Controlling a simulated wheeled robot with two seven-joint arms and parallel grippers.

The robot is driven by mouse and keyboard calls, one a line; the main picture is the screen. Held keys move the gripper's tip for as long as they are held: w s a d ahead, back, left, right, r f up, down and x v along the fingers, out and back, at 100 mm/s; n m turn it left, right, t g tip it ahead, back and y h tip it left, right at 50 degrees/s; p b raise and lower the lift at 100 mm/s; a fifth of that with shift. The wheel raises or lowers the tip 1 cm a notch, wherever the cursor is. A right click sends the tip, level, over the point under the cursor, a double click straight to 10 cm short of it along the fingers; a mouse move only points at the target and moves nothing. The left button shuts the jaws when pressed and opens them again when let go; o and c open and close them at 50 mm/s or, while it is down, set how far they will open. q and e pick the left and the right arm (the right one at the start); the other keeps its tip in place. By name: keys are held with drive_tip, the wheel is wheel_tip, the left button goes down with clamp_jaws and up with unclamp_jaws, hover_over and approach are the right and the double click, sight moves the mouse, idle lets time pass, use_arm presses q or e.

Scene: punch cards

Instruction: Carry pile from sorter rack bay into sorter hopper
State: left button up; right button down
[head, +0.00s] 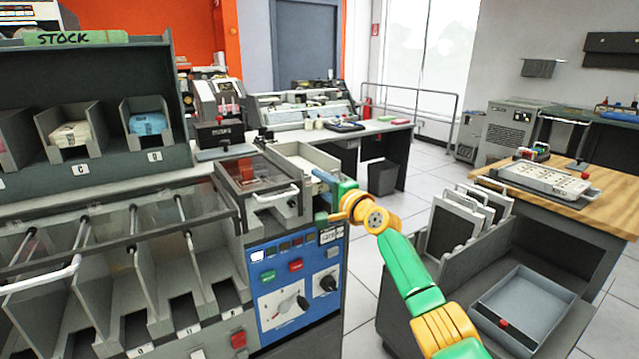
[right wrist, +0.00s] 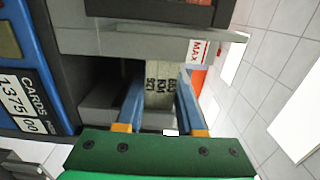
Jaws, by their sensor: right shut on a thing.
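My right gripper (head: 326,190) is at the right end of the sorter (head: 283,255), beside the open-topped grey hopper (head: 298,160). In the right wrist view, its two blue fingers (right wrist: 158,88) are shut on a pale pile of cards (right wrist: 158,84) with dark printed marks. The pile is among grey walls near a red-and-white MAX label (right wrist: 198,52). I cannot tell whether it touches the hopper floor. In the head view, the gripper and hopper wall mostly hide the pile. My left gripper is not in view.
A dark rack (head: 100,165) at left holds a beige pile (head: 72,133) and a blue pile (head: 147,123). Below it are several sorter bays with rods and a clear cover (head: 120,220). A grey cart with a tray (head: 528,305) stands at right; floor shows between.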

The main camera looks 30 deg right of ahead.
drive_tip(key=shift+f+b, duration=0.5)
drive_tip(key=shift+f, duration=0.1)
drive_tip(key=shift+f+b, duration=0.5)
drive_tip(key=shift+f+b, duration=0.35)
